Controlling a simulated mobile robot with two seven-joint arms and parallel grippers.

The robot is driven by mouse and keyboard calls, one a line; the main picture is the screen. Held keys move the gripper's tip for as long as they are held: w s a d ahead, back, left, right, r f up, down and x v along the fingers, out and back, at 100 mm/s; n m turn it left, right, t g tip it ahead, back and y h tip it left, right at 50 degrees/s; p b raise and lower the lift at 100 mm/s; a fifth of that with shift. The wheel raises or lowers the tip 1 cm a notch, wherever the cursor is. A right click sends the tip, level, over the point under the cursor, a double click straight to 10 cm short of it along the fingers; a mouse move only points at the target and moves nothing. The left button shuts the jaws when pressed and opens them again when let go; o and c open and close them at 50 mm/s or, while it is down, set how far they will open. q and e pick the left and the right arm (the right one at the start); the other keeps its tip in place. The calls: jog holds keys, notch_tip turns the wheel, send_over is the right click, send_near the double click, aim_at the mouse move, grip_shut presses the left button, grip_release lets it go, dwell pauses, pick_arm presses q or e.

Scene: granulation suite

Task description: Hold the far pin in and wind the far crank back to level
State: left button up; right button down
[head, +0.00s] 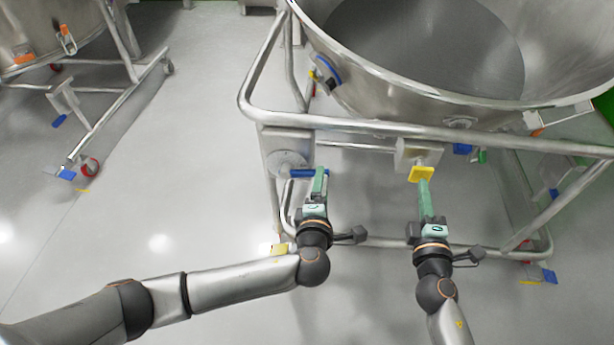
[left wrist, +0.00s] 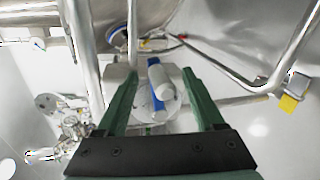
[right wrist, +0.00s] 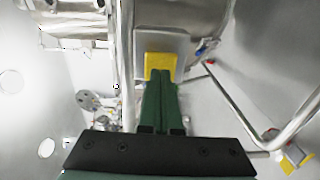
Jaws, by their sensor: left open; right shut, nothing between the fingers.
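A crank with a blue arm (head: 308,173) and a round grey disc (head: 287,163) sits on the vessel frame's left box. My left gripper (head: 320,178) is at the arm's right end. In the left wrist view its open fingers (left wrist: 160,92) stand either side of the crank's pale grip (left wrist: 166,84), apart from it. A yellow pin plate (head: 421,174) is on the right box. My right gripper (head: 424,184) is shut and empty, its tips against or just before the plate. The right wrist view shows the tips at the plate's lower edge (right wrist: 160,62). The pin's shaft is mostly hidden.
The large steel bowl (head: 500,85) stands above a tubular frame rail (head: 370,124), just beyond my grippers. Frame legs and a lower bar surround them. Another wheeled vessel (head: 45,30) stands far left. The floor (head: 160,190) between is clear.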

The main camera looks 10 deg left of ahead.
aim_at(421, 177)
jog(key=shift+w, duration=1.7)
pick_arm(q)
grip_shut()
